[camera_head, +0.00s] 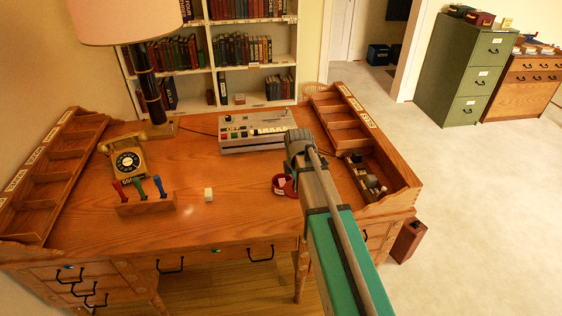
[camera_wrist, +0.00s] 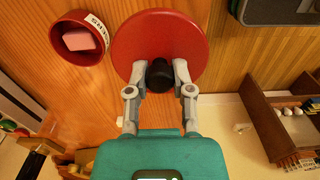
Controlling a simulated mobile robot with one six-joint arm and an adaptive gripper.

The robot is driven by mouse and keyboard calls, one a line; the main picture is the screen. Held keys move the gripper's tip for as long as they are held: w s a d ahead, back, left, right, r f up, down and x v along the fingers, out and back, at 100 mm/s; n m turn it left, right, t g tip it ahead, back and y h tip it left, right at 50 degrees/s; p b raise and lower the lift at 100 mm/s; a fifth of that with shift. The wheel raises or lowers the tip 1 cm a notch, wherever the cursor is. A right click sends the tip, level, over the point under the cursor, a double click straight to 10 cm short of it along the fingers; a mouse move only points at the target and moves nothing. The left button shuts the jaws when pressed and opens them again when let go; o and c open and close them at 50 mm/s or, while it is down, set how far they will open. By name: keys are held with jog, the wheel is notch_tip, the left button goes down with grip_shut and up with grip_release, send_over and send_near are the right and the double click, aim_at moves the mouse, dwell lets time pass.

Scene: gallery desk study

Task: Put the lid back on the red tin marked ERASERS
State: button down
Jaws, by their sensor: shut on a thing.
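The red tin (camera_wrist: 58,48) stands open on the desk at the upper left of the wrist view, with a pink block inside. Its white label is only partly readable. It also shows in the camera_head view (camera_head: 284,187), just left of my arm. The round red lid (camera_wrist: 192,38) has a black knob (camera_wrist: 159,76). My gripper (camera_wrist: 159,82) is shut on this knob, with one finger on each side. The lid is beside the tin, to its right in the wrist view, and apart from it. In the camera_head view my arm hides the lid.
A grey control box (camera_head: 255,131) stands behind the tin. A wooden tray rack (camera_head: 385,205) with small items is to the right. A small white block (camera_head: 208,194), a tool stand (camera_head: 146,205) and a gold telephone (camera_head: 127,158) are to the left. The desk's front middle is clear.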

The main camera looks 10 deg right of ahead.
jog(key=shift+a, duration=0.15)
jog(key=shift+w, duration=0.1)
jog(key=w+a+f+b, duration=0.1)
jog(key=w+a, duration=0.1)
jog(key=w, duration=1.1)
jog(key=shift+w+f, duration=0.2)
jog(key=shift+w, duration=0.1)
jog(key=shift+f+b, duration=0.15)
jog(key=shift+b, duration=0.25)
notch_tip(320, 180, down, 6)
jog(key=b, duration=0.5)
jog(key=shift+b, duration=0.4)
jog(key=shift+f+b, duration=0.2)
jog(key=shift+b, duration=0.1)
dwell(1.8)
